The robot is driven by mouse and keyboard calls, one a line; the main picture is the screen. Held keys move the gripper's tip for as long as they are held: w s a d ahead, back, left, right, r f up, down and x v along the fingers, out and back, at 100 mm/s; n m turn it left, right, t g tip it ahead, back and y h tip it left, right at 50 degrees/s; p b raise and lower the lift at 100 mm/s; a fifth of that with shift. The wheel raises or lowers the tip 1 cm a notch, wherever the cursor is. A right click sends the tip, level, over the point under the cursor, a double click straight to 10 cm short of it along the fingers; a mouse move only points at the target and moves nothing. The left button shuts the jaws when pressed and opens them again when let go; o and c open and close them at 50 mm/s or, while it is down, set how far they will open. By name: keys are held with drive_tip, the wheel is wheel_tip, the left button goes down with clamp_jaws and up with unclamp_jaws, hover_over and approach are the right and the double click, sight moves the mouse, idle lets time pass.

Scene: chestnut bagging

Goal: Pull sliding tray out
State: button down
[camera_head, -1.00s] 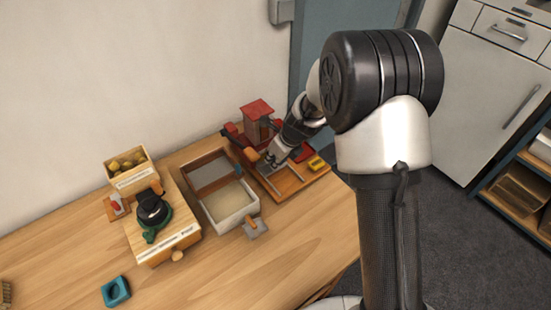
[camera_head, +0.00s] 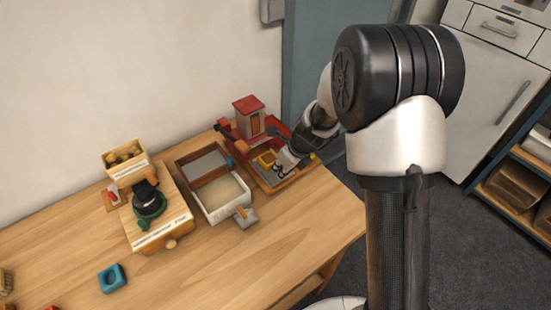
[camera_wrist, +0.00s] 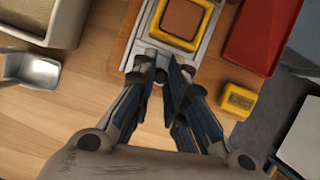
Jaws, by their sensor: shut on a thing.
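The sliding tray (camera_wrist: 165,57) is a pale grey metal slide at the top of the wrist view. It carries a yellow frame (camera_wrist: 181,22) with a brown square inside. The frame also shows in the head view (camera_head: 267,158), in front of a red press-like station (camera_head: 250,120). My gripper (camera_wrist: 166,76) is shut on the tray's near end; the fingers hide the exact grip. In the head view my gripper (camera_head: 279,171) is over the front of the station's wooden base.
A yellow block (camera_wrist: 238,101) and a red tray (camera_wrist: 262,35) lie to the right. To the left are a sand-filled box (camera_head: 222,214) and a metal scoop (camera_wrist: 32,68). Bare table lies in front; its right edge is close.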

drive_tip(key=shift+s+d+f+b, duration=0.15)
drive_tip(key=shift+s+d+b, duration=0.25)
drive_tip(key=shift+s, duration=0.2)
drive_tip(key=shift+s+d, duration=0.25)
drive_tip(key=shift+s, duration=0.05)
drive_tip(key=c, duration=1.6)
unclamp_jaws()
drive_tip(key=shift+r, duration=0.2)
drive_tip(key=v, duration=1.2)
drive_tip(key=shift+s, duration=0.1)
